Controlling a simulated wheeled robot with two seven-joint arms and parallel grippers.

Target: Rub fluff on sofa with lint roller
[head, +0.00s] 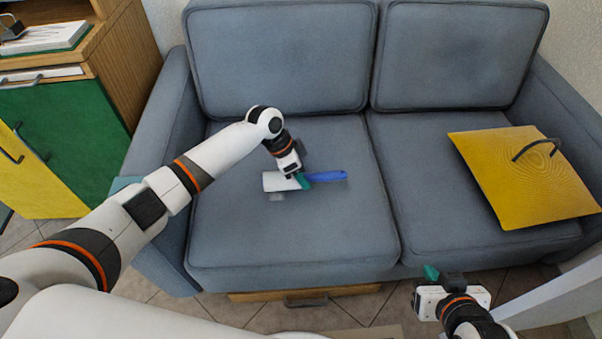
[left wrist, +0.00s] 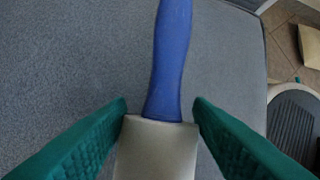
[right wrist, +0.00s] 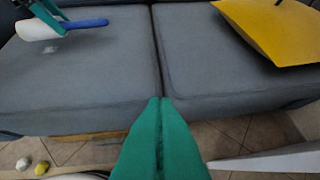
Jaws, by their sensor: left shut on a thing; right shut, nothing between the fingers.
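The lint roller has a white roller head (head: 276,181) and a blue handle (head: 328,176). My left gripper (head: 303,180) is shut on it near where the handle meets the head, as the left wrist view also shows (left wrist: 160,112). It holds the roller low over the left seat cushion of the grey sofa (head: 290,235); I cannot tell if the head touches the fabric. A pale grey patch of fluff (head: 276,197) lies on that cushion just in front of the head, and shows in the right wrist view (right wrist: 52,48). My right gripper (head: 431,272) is shut and empty in front of the sofa.
A yellow panel with a dark handle (head: 520,178) lies on the right seat cushion. A green and yellow cabinet (head: 65,120) stands left of the sofa. A drawer front (head: 305,296) shows below the seat.

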